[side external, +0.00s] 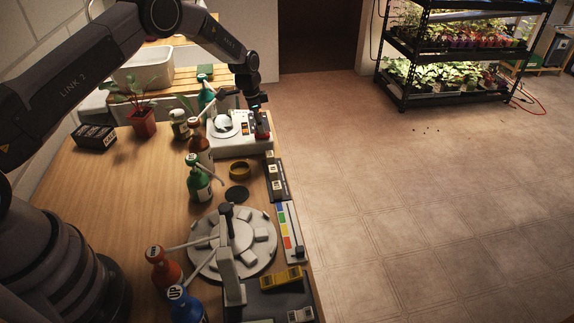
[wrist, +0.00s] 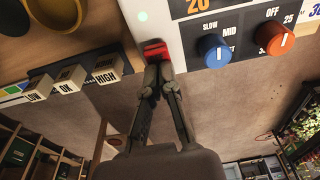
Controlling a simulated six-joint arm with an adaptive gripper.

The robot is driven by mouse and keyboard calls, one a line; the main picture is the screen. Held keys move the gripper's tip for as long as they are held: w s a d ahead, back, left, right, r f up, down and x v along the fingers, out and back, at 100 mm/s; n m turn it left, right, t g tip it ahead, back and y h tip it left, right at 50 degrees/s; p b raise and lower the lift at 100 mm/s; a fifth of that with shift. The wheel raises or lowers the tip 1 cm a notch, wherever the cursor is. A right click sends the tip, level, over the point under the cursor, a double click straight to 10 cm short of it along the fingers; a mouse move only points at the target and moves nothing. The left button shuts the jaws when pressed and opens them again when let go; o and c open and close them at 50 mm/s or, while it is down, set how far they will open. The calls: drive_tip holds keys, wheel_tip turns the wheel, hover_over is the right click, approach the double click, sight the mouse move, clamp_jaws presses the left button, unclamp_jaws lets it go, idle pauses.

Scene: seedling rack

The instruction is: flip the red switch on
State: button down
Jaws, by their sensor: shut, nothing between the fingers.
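The red switch (wrist: 155,50) is a small red rocker on the corner of a white device (wrist: 152,22), left of the knobs in the wrist view. My gripper (wrist: 158,72) is shut and empty, with its fingertips right at the switch's lower edge. I cannot tell whether they touch it. In the side view my gripper (side external: 261,112) points down over the right end of the white device (side external: 236,148) at the table's far right edge. The switch's tilt is not clear.
A blue knob (wrist: 213,50) and an orange-red knob (wrist: 274,38) sit close beside the switch. Blocks marked LOW, OK and HIGH (wrist: 105,68) stand nearby. Several pump bottles, including a green one (side external: 199,184), stand left of the device. A round carousel (side external: 258,245) is nearer the camera.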

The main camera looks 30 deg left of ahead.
wheel_tip(320, 180, up, 14)
drive_tip(key=w+d, duration=0.1)
drive_tip(key=shift+w+d, duration=0.25)
drive_tip(key=shift+w, duration=0.05)
idle(0.3)
wheel_tip(320, 180, up, 13)
drive_tip(key=n+t, duration=0.1)
drive_tip(key=n, duration=0.1)
hover_over(268, 133)
drive_tip(key=s, duration=0.7)
drive_tip(key=s+r+n+t, duration=0.1)
drive_tip(key=s+r+n, duration=0.1)
drive_tip(key=s+r, duration=0.85)
drive_tip(key=s+f+n+t, duration=0.1)
drive_tip(key=s+n, duration=0.1)
drive_tip(key=s, duration=1.1)
drive_tip(key=s+f+n+t+y, duration=0.1)
drive_tip(key=s+n, duration=0.2)
drive_tip(key=s, duration=1.1)
drive_tip(key=shift+s+a+f, duration=0.25)
drive_tip(key=shift+a+f, duration=0.1)
drive_tip(key=shift+f, duration=0.05)
